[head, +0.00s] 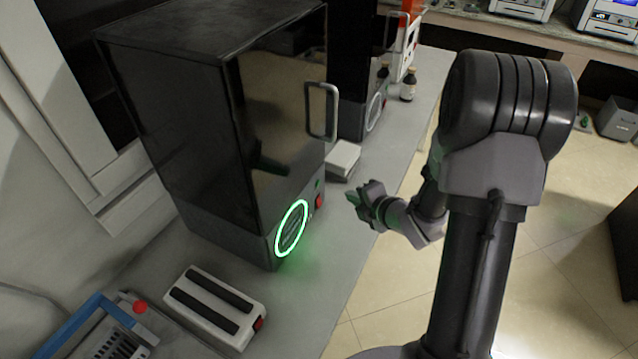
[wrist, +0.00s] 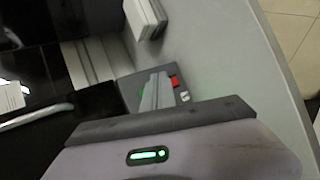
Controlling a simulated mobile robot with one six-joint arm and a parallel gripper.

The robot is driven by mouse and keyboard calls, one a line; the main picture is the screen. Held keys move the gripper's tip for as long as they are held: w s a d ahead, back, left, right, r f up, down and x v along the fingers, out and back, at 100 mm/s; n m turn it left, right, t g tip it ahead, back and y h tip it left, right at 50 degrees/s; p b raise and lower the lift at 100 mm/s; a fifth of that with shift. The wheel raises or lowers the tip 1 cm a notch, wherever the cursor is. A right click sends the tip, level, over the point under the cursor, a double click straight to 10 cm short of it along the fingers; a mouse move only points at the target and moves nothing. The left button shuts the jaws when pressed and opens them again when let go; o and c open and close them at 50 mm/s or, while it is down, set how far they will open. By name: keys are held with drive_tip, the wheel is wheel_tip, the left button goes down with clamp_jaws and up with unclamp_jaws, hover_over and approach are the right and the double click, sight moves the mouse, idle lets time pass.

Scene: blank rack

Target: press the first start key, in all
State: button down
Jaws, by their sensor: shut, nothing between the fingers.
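The nearer black cabinet (head: 190,120) stands on the grey bench with a glossy door, a vertical handle (head: 322,110) and a lit green ring (head: 291,228) low on its front. Right of the ring are a small green key (head: 317,184) and a red key (head: 319,202). In the wrist view the red key (wrist: 174,82) shows just right of my fingertips, and a bit of green (wrist: 140,92) shows at their left. My gripper (head: 352,197) is shut and empty, in front of the key panel and apart from it in the head view. My fingers (wrist: 155,90) partly hide the panel.
A second dark cabinet (head: 352,70) with a pale ring stands behind, with a white box (head: 342,158) between them. A white device with black strips (head: 214,305) and a blue-edged rack (head: 100,330) lie in front. Brown bottles stand at the back.

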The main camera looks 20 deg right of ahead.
sight(318, 183)
drive_tip(key=shift+w+a+b, duration=0.5)
drive_tip(key=shift+w+a, duration=1.6)
idle(0.5)
drive_tip(key=shift+w+a+b, duration=0.25)
drive_tip(key=shift+a+b, duration=0.05)
drive_tip(key=shift+b, duration=0.1)
drive_tip(key=shift+w+a, duration=0.25)
drive_tip(key=shift+w, duration=0.05)
idle(0.5)
drive_tip(key=shift+d+b, duration=0.1)
drive_tip(key=shift+b, duration=0.2)
drive_tip(key=shift+s+d, duration=0.45)
drive_tip(key=shift+s, duration=0.15)
